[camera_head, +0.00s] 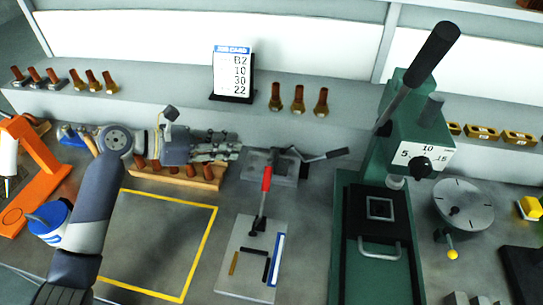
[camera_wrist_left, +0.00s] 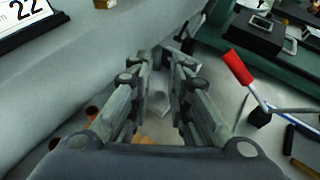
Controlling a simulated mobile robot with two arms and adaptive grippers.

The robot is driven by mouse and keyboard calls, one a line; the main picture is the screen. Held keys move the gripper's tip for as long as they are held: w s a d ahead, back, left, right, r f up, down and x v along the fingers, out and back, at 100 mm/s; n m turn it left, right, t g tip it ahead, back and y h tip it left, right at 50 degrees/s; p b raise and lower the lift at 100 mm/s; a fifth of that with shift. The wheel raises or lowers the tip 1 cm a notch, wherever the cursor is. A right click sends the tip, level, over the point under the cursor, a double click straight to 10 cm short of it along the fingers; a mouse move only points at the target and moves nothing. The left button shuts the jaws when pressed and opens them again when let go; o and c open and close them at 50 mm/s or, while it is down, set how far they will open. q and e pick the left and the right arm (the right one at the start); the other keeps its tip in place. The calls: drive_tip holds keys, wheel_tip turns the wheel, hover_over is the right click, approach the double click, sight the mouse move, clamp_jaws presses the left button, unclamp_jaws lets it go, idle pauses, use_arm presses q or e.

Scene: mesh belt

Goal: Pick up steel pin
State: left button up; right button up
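I cannot single out the steel pin with certainty. A wooden rack (camera_head: 205,183) holds several copper-brown pins, partly hidden under my left gripper (camera_head: 236,147). The left gripper lies level above the rack, fingers pointing right towards a grey steel fixture (camera_head: 285,175). In the left wrist view its fingers (camera_wrist_left: 164,62) stand apart with a gap and nothing clearly held between them. A pale piece (camera_wrist_left: 158,103) shows below the gap. My right gripper is not in view.
A green press (camera_head: 415,150) with a long lever stands right of centre. A red-handled clamp (camera_head: 265,190) sits on a grey plate in front of the fixture. A card stand (camera_head: 232,75) and brass pins (camera_head: 298,100) are on the ledge. The yellow-outlined mat (camera_head: 150,240) is bare.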

use_arm(q)
approach(272, 148)
drive_tip(key=x, duration=0.3)
drive_tip(key=shift+s+p, duration=0.1)
drive_tip(key=shift+p, duration=0.25)
drive_tip(key=p+x, duration=0.1)
drive_tip(key=x, duration=0.4)
drive_tip(key=shift+f, duration=0.1)
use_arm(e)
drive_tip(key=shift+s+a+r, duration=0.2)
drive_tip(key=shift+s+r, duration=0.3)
use_arm(q)
clamp_jaws()
